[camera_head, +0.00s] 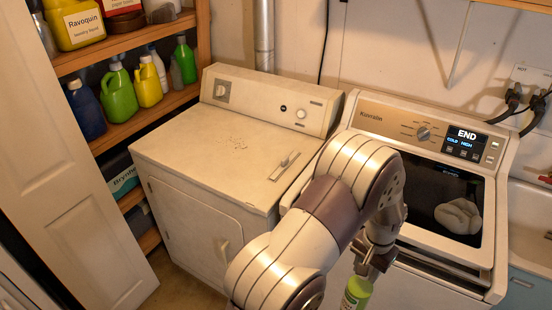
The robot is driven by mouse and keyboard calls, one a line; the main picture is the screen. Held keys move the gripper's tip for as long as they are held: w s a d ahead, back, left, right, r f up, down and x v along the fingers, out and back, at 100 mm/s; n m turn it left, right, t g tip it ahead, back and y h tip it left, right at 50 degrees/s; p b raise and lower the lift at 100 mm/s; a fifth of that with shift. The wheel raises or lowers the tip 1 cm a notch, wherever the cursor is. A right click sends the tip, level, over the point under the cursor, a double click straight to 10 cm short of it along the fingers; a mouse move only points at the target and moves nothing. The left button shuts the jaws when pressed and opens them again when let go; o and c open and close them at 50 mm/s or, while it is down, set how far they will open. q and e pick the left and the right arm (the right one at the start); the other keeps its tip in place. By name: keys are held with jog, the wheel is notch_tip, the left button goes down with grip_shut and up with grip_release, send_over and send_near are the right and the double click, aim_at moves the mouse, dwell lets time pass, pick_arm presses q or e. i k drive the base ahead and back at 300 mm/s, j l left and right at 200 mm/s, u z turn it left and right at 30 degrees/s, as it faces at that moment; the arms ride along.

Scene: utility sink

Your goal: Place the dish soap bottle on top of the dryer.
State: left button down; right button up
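The dish soap bottle (357,291) is bright green with a pale label, and its lower part is cut off by the bottom edge. My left gripper (366,270) is above it and appears shut around its top, in front of the washer. My arm hides part of the contact. The dryer (195,150) is the white machine to the left, with a front door, a rear control panel and a bare flat top apart from a small handle-like piece. The gripper is right of and nearer than the dryer top. My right gripper is out of view.
The washer (484,264) with a glass lid and lit display stands right of the dryer. A wooden shelf (125,45) with several bottles stands at the left, beside an open white door (75,200). A sink (530,215) is at the far right.

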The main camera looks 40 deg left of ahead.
aim_at(239, 167)
jog(key=k+j, duration=0.1)
jog(key=j, duration=0.3)
jog(key=k+j+z, duration=0.15)
jog(key=j, duration=0.2)
jog(key=k+j, duration=0.1)
jog(key=j, duration=0.3)
jog(key=k+j+z, duration=0.15)
jog(key=j, duration=0.2)
jog(key=k+j, duration=0.1)
jog(key=j, duration=0.3)
jog(key=k+j+z, duration=0.15)
jog(key=j, duration=0.2)
